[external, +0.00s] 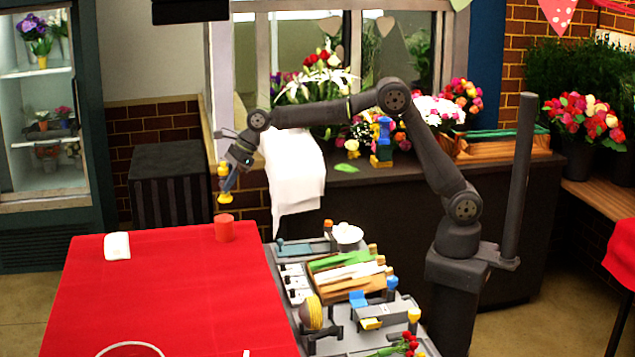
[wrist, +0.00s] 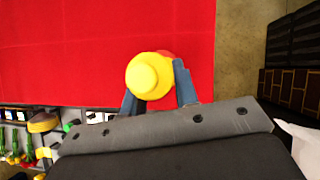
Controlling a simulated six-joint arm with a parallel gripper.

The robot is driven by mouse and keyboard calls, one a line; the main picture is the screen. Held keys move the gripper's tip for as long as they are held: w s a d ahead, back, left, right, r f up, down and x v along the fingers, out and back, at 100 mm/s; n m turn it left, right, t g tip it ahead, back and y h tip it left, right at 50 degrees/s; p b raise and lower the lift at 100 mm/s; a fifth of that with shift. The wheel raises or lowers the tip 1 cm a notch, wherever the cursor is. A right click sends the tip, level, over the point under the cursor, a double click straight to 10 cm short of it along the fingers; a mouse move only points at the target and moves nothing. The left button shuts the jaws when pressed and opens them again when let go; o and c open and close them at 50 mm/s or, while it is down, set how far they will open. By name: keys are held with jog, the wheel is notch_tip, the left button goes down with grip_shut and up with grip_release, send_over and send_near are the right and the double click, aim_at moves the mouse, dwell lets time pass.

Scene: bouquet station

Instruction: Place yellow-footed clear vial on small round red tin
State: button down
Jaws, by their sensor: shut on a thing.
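The vial (external: 224,197) shows yellow ends in the external view; its clear middle is mostly hidden by the fingers. My gripper (external: 227,184) is shut on it and holds it roughly upright. The small round red tin (external: 224,230) stands on the red-covered table near its back right corner. The vial is above the tin, with a small gap between them. In the wrist view the vial's round yellow end (wrist: 149,76) lies between the blue fingers of my gripper (wrist: 156,88). A sliver of the tin (wrist: 166,53) shows behind it; the rest is hidden.
The red table (external: 160,300) is mostly clear. A white folded cloth or block (external: 117,246) lies at its back left. A grey work tray with tools and a wooden crate (external: 345,275) stands to the right. A white cloth (external: 295,180) hangs from the dark counter behind.

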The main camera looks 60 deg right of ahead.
aim_at(226, 198)
jog(key=shift+a+f, duration=0.4)
jog(key=shift+a, duration=0.4)
jog(key=shift+f, duration=2.05)
jog(key=shift+f, duration=0.15)
jog(key=c, duration=1.1)
grip_release()
jog(key=shift+s+d+r, duration=0.1)
jog(key=shift+r, duration=0.2)
jog(key=v, duration=1.1)
jog(key=shift+d+r, duration=0.1)
jog(key=shift+r, duration=0.2)
